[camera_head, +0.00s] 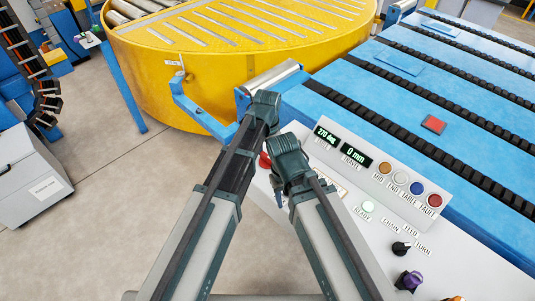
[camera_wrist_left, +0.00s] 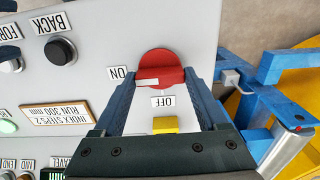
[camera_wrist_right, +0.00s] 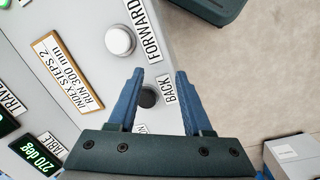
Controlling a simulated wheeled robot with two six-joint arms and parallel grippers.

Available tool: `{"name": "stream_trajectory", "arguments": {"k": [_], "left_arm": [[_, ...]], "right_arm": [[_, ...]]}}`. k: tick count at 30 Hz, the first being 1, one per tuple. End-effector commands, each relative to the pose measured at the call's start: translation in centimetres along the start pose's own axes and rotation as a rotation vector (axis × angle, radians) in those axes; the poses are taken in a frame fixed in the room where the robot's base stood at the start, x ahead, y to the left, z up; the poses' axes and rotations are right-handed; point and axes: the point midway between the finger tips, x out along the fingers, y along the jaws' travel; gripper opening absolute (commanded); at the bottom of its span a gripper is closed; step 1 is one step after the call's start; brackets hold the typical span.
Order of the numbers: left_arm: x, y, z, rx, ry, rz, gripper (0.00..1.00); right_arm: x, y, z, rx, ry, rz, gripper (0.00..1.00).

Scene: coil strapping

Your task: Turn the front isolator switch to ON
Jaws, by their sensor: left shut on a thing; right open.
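The isolator switch is a round red knob (camera_wrist_left: 165,65) on the pale panel, with an ON label (camera_wrist_left: 118,73) to its left and an OFF label (camera_wrist_left: 162,101) below it in the left wrist view. The white mark on the knob points toward ON. My left gripper (camera_wrist_left: 160,82) is shut on the knob, one finger on each side. In the head view part of the red knob (camera_head: 265,160) shows between my arms; the left gripper (camera_head: 262,108) shows there, its fingertips hidden. My right gripper (camera_wrist_right: 158,76) is open and empty, above the panel by the black BACK button (camera_wrist_right: 148,97).
The white FORWARD button (camera_wrist_right: 120,40) is close to the right gripper. The panel carries displays, lamps and a purple knob (camera_head: 409,281). A yellow block (camera_wrist_left: 165,124) lies below OFF.

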Motion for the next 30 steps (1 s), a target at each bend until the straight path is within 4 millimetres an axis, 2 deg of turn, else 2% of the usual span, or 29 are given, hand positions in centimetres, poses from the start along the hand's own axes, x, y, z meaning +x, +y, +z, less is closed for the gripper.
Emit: {"name": "stream_trajectory", "arguments": {"k": [14, 15, 18, 30], "left_arm": [[0.01, 0.01, 0.02, 0.014, -0.001, 0.0, 0.19], [0.01, 0.01, 0.02, 0.014, -0.001, 0.0, 0.8], [0.01, 0.01, 0.02, 0.013, -0.001, 0.0, 0.98], [-0.4, 0.0, 0.0, 0.011, 0.0, 0.0, 1.0]], "right_arm": [[0.01, 0.0, 0.0, 0.0, 0.0, 0.0, 0.5], [0.01, 0.0, 0.0, 0.0, 0.0, 0.0, 0.5], [0.01, 0.0, 0.0, 0.0, 0.0, 0.0, 0.5], [-0.4, 0.04, 0.02, 0.0, 0.0, 0.0, 0.5]]}}
